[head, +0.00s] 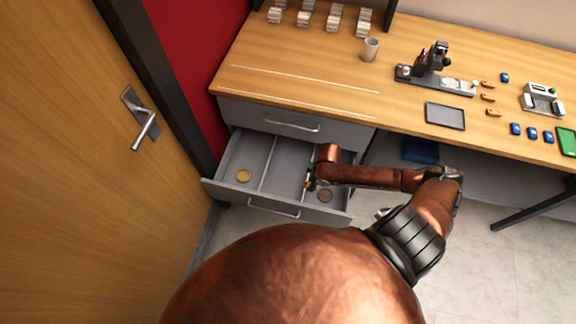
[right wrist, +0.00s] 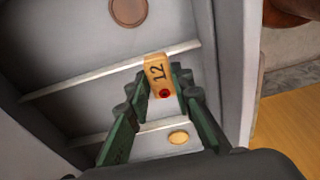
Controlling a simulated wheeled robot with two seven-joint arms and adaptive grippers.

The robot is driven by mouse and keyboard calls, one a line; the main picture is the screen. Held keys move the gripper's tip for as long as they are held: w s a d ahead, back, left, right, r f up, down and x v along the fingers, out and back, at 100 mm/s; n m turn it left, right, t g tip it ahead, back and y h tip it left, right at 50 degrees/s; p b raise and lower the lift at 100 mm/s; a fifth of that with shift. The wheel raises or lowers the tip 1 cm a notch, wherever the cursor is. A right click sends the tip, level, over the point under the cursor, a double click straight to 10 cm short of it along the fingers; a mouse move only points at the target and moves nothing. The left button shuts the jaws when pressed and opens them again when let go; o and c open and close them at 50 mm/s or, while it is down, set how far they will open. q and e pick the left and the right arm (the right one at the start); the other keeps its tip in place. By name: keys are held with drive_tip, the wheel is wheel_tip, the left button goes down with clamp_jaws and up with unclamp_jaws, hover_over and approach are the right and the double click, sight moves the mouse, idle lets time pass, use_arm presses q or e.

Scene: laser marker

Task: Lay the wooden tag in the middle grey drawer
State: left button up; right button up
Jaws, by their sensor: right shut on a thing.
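The open grey drawer (head: 275,208) is pulled out below the desk top and has dividers making three compartments. A light round disc (head: 243,175) lies in its left compartment and a brown disc (head: 325,195) in its right one. My right gripper (head: 308,184) reaches down over the drawer. In the right wrist view the gripper (right wrist: 161,85) is shut on the wooden tag (right wrist: 158,72), which bears "12" and a red dot. The tag is over the middle compartment, between the two dividers; its height above the floor is unclear. My left gripper is out of view.
A closed grey drawer (head: 290,122) sits directly above the open one. The desk (head: 300,75) holds a laser marker (head: 432,75), a dark tablet (head: 445,115), a cup (head: 369,49) and several wooden tags at the right. A wooden door (head: 70,180) stands at the left.

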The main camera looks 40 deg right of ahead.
drive_tip(key=shift+w+d+f, duration=0.2)
drive_tip(key=shift+f, duration=0.2)
drive_tip(key=shift+w+d+f, duration=0.15)
drive_tip(key=shift+d+f, duration=0.05)
drive_tip(key=shift+f, duration=0.2)
drive_tip(key=shift+w+a+f+b, duration=0.35)
drive_tip(key=shift+w+a+b, duration=0.15)
drive_tip(key=shift+w, duration=0.25)
drive_tip(key=w+a+f+b, duration=0.2)
drive_tip(key=w+a+f, duration=0.1)
drive_tip(key=w, duration=0.2)
drive_tip(key=b, duration=0.2)
hover_over(283, 186)
drive_tip(key=s, duration=0.1)
drive_tip(key=f, duration=0.5)
drive_tip(key=shift+d, duration=0.35)
drive_tip(key=shift+w+a+f, duration=0.15)
drive_tip(key=shift+f, duration=0.2)
wheel_tip(283, 186, down, 3)
drive_tip(key=shift+r+b, duration=0.15)
drive_tip(key=shift+b, duration=0.6)
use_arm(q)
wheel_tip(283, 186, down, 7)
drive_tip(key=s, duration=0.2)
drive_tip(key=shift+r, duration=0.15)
